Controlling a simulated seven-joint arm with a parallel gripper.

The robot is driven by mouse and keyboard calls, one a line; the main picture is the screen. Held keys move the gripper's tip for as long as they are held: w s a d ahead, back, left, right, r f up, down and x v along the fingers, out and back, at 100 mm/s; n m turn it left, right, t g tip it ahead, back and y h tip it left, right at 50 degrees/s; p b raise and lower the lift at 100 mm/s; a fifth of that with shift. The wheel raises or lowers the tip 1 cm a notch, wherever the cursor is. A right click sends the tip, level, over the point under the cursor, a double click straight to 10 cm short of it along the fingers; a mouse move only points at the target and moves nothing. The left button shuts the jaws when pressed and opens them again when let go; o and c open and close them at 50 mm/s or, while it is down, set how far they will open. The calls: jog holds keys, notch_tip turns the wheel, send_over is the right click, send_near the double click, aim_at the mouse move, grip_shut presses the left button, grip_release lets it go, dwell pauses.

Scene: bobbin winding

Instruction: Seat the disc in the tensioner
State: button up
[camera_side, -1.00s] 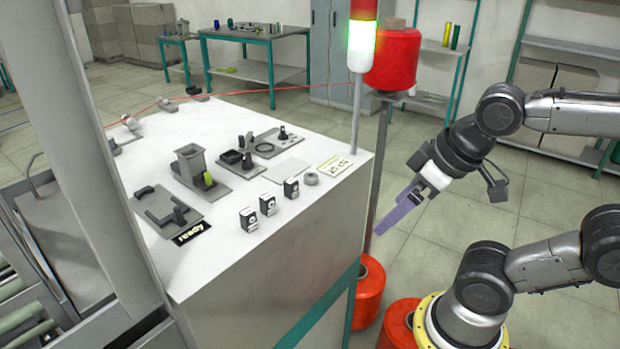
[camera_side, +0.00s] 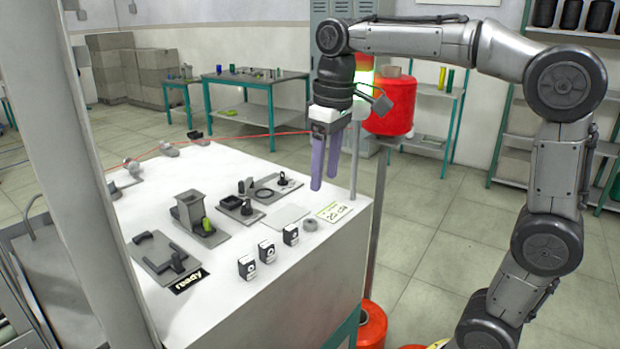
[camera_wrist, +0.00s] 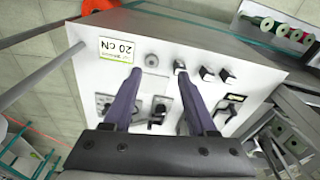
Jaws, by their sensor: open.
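A small grey round disc (camera_side: 310,225) lies flat on the white bench top, beside the printed card. It also shows in the wrist view (camera_wrist: 152,60), near the left finger's tip. My gripper (camera_side: 324,184) hangs above the bench's right part, fingers pointing down, apart and empty. In the wrist view its two purple fingers (camera_wrist: 157,74) are spread. A grey fixture plate with a black ring and dark posts (camera_side: 267,193) stands behind the disc; I cannot tell for sure whether it is the tensioner.
Three small black-and-white blocks (camera_side: 268,252) stand left of the disc. A box fixture with a green part (camera_side: 190,207) and a handled plate (camera_side: 150,252) are further left. A "20 cN" card (camera_side: 334,211) lies to the right. A signal post and red spool (camera_side: 392,105) stand behind.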

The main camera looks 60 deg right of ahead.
jog(key=g, duration=0.1)
send_over(310, 222)
notch_tip(310, 222, down, 3)
jog(key=shift+w+f, duration=0.1)
jog(key=shift+f, duration=3.95)
jog(key=c, duration=0.8)
jog(key=shift+r, duration=2.45)
jog(key=shift+c, duration=0.2)
jog(key=shift+r, duration=0.1)
